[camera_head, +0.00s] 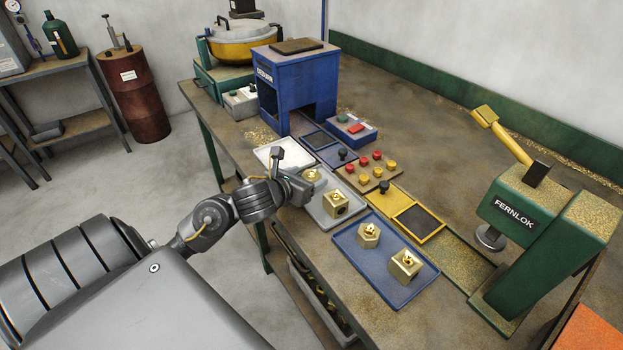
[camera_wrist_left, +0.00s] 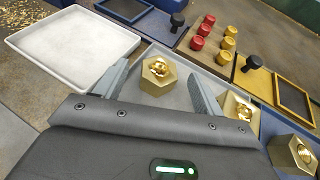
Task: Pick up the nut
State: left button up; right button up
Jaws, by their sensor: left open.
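A brass hexagonal nut (camera_wrist_left: 157,78) with shiny shavings on top sits on the grey tray (camera_head: 326,222). It lies between the open fingers of my left gripper (camera_wrist_left: 162,84), with a gap on both sides. In the head view the nut (camera_head: 312,176) shows just past the left gripper (camera_head: 304,184), which hides part of it. A square brass block (camera_head: 335,203) sits on the same tray. On the blue tray (camera_head: 372,276) are another hexagonal brass piece (camera_head: 368,236) and a square one (camera_head: 405,264). My right gripper is not in view.
A white tray (camera_wrist_left: 72,46) lies to the left of the grey one. Behind are a board with red and yellow knobs (camera_head: 371,171) and a blue machine (camera_head: 298,82). A green press (camera_head: 545,235) stands at the right.

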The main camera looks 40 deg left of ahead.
pick_arm(q)
jog(key=shift+w+f, duration=0.15)
jog(key=shift+w, duration=0.2)
jog(key=c, duration=1.4)
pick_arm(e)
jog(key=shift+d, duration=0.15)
pick_arm(q)
jog(key=shift+o, duration=0.2)
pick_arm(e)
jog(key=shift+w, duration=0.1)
